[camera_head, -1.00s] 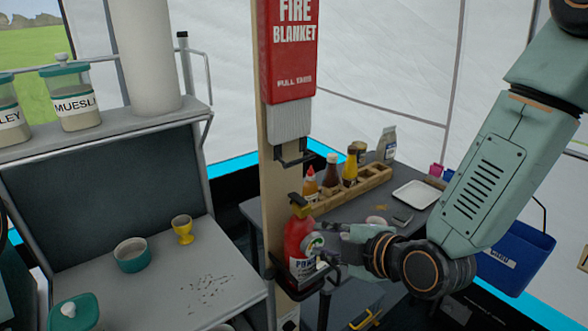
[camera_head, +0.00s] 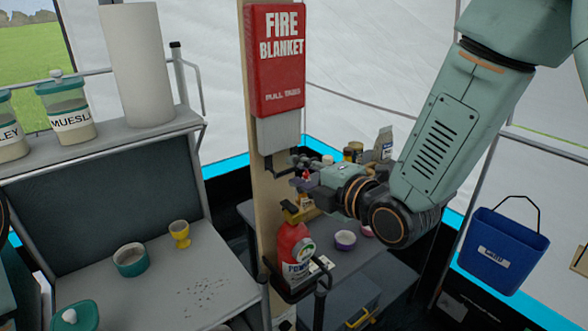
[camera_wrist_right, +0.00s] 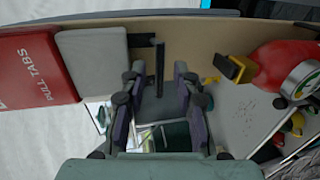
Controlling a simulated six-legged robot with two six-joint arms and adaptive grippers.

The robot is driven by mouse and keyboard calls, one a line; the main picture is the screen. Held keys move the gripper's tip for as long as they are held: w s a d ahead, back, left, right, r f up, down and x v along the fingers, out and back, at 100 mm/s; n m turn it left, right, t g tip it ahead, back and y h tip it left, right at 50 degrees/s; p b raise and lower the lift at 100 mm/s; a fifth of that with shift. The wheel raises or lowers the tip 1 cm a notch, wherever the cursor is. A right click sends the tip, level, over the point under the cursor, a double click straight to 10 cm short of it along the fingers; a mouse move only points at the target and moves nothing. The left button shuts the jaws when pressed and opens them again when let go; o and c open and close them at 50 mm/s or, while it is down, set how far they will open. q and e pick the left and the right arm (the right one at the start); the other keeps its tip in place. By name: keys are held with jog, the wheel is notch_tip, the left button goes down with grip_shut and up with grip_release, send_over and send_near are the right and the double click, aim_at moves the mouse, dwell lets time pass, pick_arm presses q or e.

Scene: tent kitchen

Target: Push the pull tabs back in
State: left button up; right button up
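The red fire blanket case (camera_head: 277,60), marked PULL TABS at its lower edge, hangs on a tan post. A pale grey flat piece (camera_head: 278,133) shows below its bottom edge, probably the pull tabs; separate tabs cannot be made out. It also shows in the right wrist view (camera_wrist_right: 92,58), beside the red case (camera_wrist_right: 35,68). My right gripper (camera_head: 303,173) is just below and right of this piece, near a black bracket (camera_head: 280,163) on the post. In the wrist view the right gripper's fingers (camera_wrist_right: 160,85) are apart, with nothing held. My left gripper is not in view.
A red extinguisher (camera_head: 294,248) stands in a holder low on the post, below my right gripper. Left are a grey shelf (camera_head: 160,255) and a paper roll (camera_head: 140,65). A table (camera_head: 355,262) with condiments is behind; a blue bucket (camera_head: 507,250) hangs right.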

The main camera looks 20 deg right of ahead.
aim_at(291, 170)
jog(key=shift+w, duration=0.35)
jog(key=shift+w+a+f, duration=0.1)
jog(key=shift+w+a, duration=0.1)
jog(key=shift+w, duration=0.1)
jog(key=shift+w+a+f, duration=0.25)
jog(key=shift+w+a, duration=0.6)
jog(key=shift+w, duration=0.05)
jog(key=shift+s+d, duration=0.25)
jog(key=shift+d, duration=0.2)
jog(key=shift+s+d+r, duration=0.2)
jog(key=shift+s+d, duration=0.1)
jog(key=shift+s, duration=0.05)
jog(key=c, duration=0.3)
jog(key=shift+w+a, duration=0.25)
jog(key=shift+a, duration=0.15)
jog(key=c, duration=0.3)
jog(key=shift+w+a+f, duration=0.1)
grip_shut()
